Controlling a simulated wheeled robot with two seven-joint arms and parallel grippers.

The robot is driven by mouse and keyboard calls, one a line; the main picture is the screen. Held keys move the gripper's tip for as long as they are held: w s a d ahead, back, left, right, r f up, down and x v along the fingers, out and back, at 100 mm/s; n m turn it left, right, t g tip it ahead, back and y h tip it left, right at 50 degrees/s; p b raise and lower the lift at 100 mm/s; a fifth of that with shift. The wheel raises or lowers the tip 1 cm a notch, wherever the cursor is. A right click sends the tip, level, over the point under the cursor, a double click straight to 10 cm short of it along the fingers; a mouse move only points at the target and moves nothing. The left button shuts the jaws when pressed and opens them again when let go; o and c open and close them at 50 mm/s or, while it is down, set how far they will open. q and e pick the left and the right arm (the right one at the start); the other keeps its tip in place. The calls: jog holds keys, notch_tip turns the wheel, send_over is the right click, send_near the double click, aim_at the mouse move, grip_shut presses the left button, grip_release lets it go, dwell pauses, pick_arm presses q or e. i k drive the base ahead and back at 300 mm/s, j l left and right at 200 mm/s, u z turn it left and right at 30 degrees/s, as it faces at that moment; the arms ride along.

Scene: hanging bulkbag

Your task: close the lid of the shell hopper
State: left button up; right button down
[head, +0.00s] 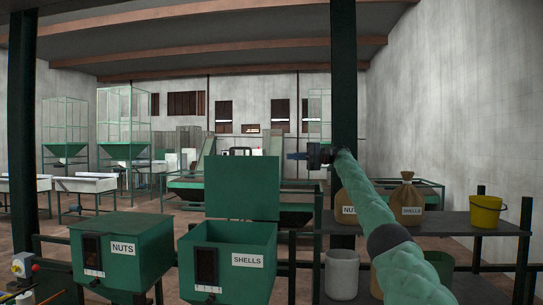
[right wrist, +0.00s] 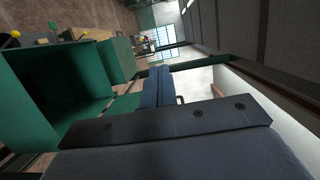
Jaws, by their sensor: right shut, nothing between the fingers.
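The shell hopper (head: 228,262) is a green box labelled SHELLS, open at the top. Its green lid (head: 242,188) stands upright at the back edge. My right gripper (head: 289,156) is shut and empty. In the head view it appears just right of the lid's upper right corner, with a small gap in the picture; the depth between them is hard to tell. In the right wrist view the closed blue-grey fingers (right wrist: 158,88) show beside the open green hopper (right wrist: 55,85), which is on the left. My left gripper is out of view.
A nuts hopper (head: 122,252) with its lid down stands left of the shell hopper. A dark post (head: 343,90) rises near my right arm. A shelf (head: 470,222) at the right holds sacks and a yellow bucket (head: 486,212). A white bucket (head: 341,274) stands lower.

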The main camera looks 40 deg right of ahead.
aim_at(243, 188)
jog(key=i+l, duration=0.35)
jog(key=l, duration=0.15)
jog(key=i+l, duration=0.3)
jog(key=l, duration=0.15)
